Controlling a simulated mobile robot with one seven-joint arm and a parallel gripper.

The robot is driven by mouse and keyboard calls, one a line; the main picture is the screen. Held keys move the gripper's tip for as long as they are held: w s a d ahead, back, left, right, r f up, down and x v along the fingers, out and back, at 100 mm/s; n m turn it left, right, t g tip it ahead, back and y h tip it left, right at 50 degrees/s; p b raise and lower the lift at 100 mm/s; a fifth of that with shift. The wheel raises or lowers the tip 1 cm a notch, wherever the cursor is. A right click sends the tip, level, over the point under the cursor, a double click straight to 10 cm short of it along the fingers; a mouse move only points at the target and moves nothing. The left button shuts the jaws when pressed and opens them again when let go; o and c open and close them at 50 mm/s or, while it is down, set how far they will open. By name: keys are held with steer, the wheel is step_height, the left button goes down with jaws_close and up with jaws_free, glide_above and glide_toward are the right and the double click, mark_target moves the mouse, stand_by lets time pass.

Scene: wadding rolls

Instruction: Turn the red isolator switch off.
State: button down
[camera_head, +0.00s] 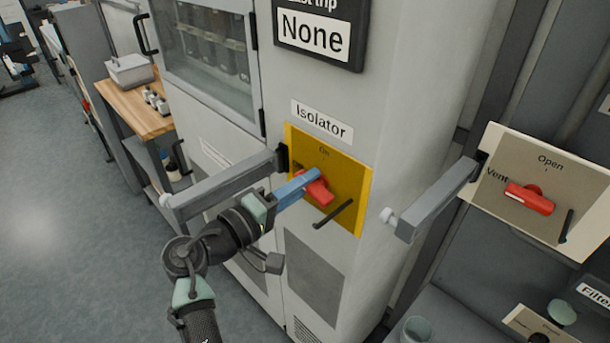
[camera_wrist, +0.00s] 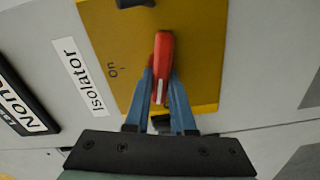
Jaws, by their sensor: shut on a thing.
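The red isolator switch (camera_head: 321,193) is on a yellow plate (camera_head: 348,173) below the "Isolator" label. Its handle lies crosswise to the "On" mark at the top of the plate. In the wrist view the red handle (camera_wrist: 163,60) has a white line at its lower end, which is the plate's left side. My gripper (camera_head: 308,183) has its blue fingers on either side of the handle, shut on it; they also show in the wrist view (camera_wrist: 161,84). A mark at the plate's left is mostly hidden behind my gripper.
A black peg (camera_head: 333,214) stands out from the yellow plate's lower right. A grey bar (camera_head: 225,182) juts out left of the plate, close above my arm. Another bar (camera_head: 436,199) juts out beside the Vent plate (camera_head: 497,205), which has its own red handle.

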steer(key=shift+f+n+p, duration=0.15)
steer(key=shift+n+p, duration=0.45)
steer(key=shift+n, duration=0.7)
steer(key=shift+f, duration=0.1)
steer(key=c, duration=0.8)
jaws_free()
steer(key=shift+o, duration=0.2)
steer(key=shift+a, duration=0.1)
steer(key=b+v, duration=0.2)
steer(key=v, duration=1.1)
